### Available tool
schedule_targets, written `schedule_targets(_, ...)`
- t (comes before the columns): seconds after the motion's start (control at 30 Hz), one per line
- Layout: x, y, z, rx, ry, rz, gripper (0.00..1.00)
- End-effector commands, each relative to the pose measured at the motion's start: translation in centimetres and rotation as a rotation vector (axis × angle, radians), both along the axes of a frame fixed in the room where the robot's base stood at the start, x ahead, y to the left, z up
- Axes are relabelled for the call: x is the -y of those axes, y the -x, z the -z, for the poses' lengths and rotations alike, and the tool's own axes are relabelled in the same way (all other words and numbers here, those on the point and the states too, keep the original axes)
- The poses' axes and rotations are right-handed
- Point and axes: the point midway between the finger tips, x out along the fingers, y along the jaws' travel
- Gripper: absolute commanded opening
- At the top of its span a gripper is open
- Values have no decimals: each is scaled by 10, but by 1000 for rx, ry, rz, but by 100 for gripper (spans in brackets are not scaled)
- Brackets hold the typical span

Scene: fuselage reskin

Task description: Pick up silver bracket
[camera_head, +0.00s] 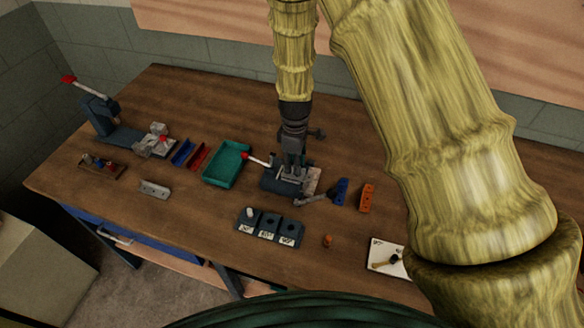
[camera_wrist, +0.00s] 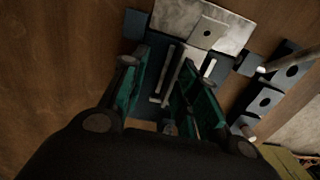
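A silver-grey bracket (camera_head: 154,189) with holes lies on the wooden table at the left front in the head view. It is apart from my gripper and I cannot make it out in the wrist view. My gripper (camera_head: 291,172) points down over a dark clamp fixture (camera_head: 275,183) near the table's middle. In the wrist view my gripper (camera_wrist: 163,78) has its two fingers spread, with thin metal bars of the fixture showing between them. I see no held part. Whether the fingers touch the fixture is unclear.
A teal tray (camera_head: 209,175) stands left of the fixture, with red (camera_head: 198,156) and blue (camera_head: 182,152) brackets beyond it. A blue bracket (camera_head: 341,190) and an orange bracket (camera_head: 366,198) are at its right. A dark labelled block (camera_head: 270,224) is in front. A red-handled press (camera_head: 98,115) stands far left.

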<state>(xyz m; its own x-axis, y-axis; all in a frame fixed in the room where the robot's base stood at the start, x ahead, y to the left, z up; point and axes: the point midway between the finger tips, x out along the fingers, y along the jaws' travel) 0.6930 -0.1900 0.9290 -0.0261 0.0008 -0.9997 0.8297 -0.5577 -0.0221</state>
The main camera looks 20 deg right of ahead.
Motion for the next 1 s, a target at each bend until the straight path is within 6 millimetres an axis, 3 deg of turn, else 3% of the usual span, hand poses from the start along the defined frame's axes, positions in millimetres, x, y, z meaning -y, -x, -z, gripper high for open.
schedule_targets(0.23,2,20,-3,22,1,4,29)
schedule_targets(0.4,3,19,-3,23,1,5,29)
schedule_targets(0.43,3,17,-1,21,1,5,27)
schedule_targets(0.6,1,4,4,10,1,2,0)
schedule_targets(1.0,1,0,8,6,0,2,0)
